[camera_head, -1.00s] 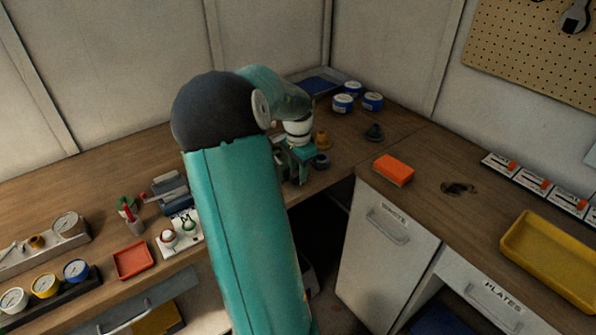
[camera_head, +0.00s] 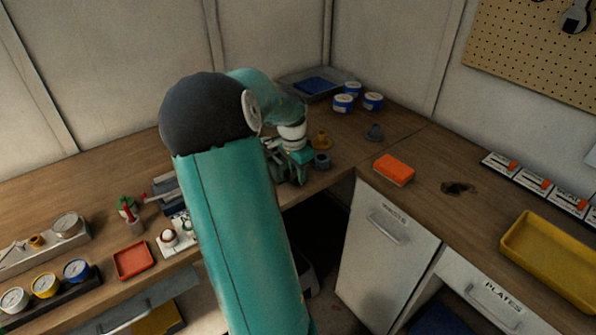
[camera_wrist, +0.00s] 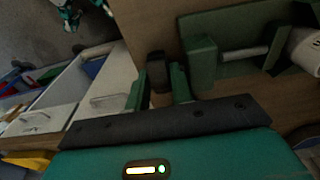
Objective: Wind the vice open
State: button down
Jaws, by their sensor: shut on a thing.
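The green vice (camera_head: 287,176) sits at the bench's front edge, partly hidden behind my arm. In the wrist view its green block (camera_wrist: 201,66) and a bare metal screw (camera_wrist: 245,52) show. A dark knob (camera_wrist: 156,70), which looks like the vice's handle, stands beside the block. My gripper (camera_wrist: 158,88) has its two green fingers on either side of the knob and is shut on it. The exact contact is partly hidden. My gripper's fingers are hard to make out in the head view.
Blue-and-white tins (camera_head: 343,103) stand behind. An orange block (camera_head: 393,170) lies on the right bench. Gauges (camera_head: 76,270) and a red tray (camera_head: 132,261) are at left.

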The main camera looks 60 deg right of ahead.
jog(key=h, duration=0.1)
jog(key=g+h, duration=0.1)
jog(key=h, duration=0.1)
jog(key=shift+w+a+f, duration=0.1)
jog(key=shift+w+a, duration=0.2)
jog(key=shift+a, duration=0.1)
jog(key=shift+a+f+g+h, duration=0.15)
jog(key=shift+g+h, duration=0.75)
jog(key=shift+h, duration=0.5)
jog(key=c, duration=1.5)
grip_release()
